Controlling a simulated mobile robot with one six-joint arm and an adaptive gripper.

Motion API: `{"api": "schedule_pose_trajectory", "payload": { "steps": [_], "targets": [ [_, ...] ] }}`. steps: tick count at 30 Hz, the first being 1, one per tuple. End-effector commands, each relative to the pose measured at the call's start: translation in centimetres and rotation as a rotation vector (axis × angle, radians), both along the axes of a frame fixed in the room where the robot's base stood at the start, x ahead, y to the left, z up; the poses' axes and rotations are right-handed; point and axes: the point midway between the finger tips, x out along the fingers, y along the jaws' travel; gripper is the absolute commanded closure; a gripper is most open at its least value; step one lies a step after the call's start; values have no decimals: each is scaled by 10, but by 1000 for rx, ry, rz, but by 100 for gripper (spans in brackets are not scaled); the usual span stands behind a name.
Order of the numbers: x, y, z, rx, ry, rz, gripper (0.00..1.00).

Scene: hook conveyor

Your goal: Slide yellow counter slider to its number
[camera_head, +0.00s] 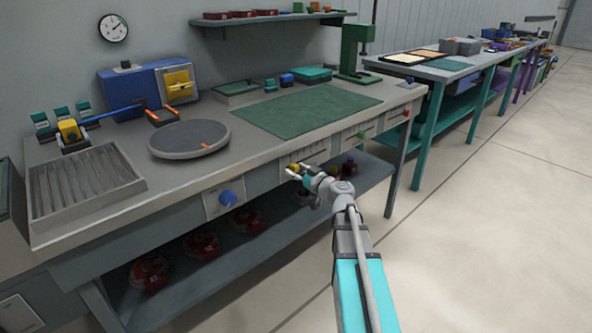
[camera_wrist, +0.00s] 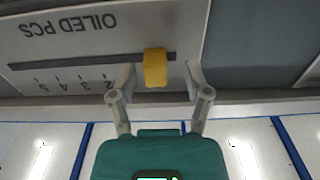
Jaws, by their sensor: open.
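The yellow counter slider (camera_wrist: 155,68) sits in a dark straight slot (camera_wrist: 90,61) on a light panel (camera_wrist: 60,35) marked OILED PCS, upside down in the wrist view. Small numbers run along the slot, and the slider is near the slot's right end there. My gripper (camera_wrist: 159,80) is open, with one finger on each side of the slider and a visible gap to both. In the head view the slider (camera_head: 294,167) is a small yellow spot at the bench's front face, with my gripper (camera_head: 297,173) right at it. The number nearest the slider is hard to read.
The bench front also carries a blue knob (camera_head: 228,198) to the left and more small panels to the right. The bench top (camera_head: 200,172) overhangs the lower shelf (camera_head: 270,233). The floor on the right (camera_head: 480,230) is clear.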

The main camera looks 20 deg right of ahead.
Motion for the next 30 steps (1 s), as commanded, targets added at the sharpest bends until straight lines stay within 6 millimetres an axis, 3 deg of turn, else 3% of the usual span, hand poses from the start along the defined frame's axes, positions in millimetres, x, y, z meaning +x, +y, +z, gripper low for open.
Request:
{"api": "schedule_pose_trajectory", "payload": {
  "steps": [18,30],
  "targets": [
    [-81,-28,0,0,0,-1,37],
    [-106,-38,0,0,0,1,37]
  ]
}}
